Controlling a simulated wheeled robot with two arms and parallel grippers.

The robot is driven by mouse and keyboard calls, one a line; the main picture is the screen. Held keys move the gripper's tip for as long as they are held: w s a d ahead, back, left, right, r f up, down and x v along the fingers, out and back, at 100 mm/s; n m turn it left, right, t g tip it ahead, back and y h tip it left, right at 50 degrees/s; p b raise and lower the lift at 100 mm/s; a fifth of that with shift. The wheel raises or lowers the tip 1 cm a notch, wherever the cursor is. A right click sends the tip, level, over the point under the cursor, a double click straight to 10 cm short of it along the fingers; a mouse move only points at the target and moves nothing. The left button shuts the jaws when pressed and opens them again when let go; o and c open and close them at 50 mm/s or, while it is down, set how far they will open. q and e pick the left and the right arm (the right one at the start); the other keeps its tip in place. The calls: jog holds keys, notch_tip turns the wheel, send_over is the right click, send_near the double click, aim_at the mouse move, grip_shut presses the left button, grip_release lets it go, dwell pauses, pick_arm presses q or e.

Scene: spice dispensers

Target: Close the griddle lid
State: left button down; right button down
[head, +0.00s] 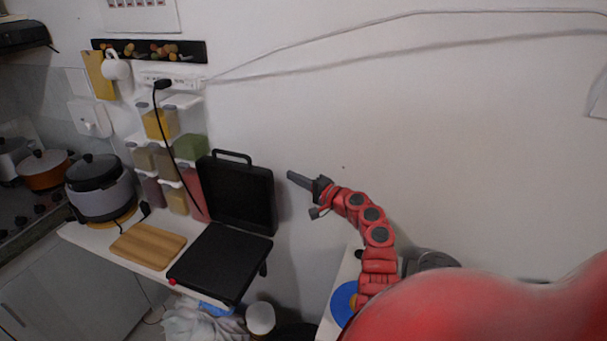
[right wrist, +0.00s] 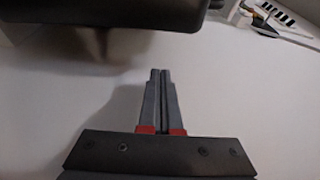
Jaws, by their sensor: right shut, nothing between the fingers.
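The black griddle stands on the white counter in the head view. Its lid (head: 237,196) is open and raised upright, with a handle (head: 232,155) on its top edge. Its flat base (head: 221,262) lies in front of the lid. My right gripper (head: 291,175) is shut and empty, in the air to the right of the lid, apart from it. In the right wrist view the shut fingers (right wrist: 161,75) point toward a dark edge (right wrist: 100,22) at the top, likely the lid. My left gripper is not in view.
A wooden board (head: 148,245) lies left of the griddle, and a rice cooker (head: 100,187) stands farther left. Clear spice dispensers (head: 165,160) hang on the wall behind. A black cord (head: 161,120) hangs from the power strip past them. The wall to the right is bare.

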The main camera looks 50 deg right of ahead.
jog(key=w, duration=0.1)
jog(key=w+a+p, duration=0.1)
jog(key=w+p, duration=0.1)
jog(key=shift+w+a, duration=0.15)
jog(key=shift+a, duration=0.15)
jog(key=shift+s+a+f+p, duration=0.1)
jog(key=shift+s+a+p, duration=0.25)
jog(key=shift+a, duration=0.25)
jog(key=shift+s+a+f+p, duration=0.1)
jog(key=shift+s+a+p, duration=0.1)
jog(key=shift+a+p, duration=0.35)
jog(key=shift+a, duration=0.1)
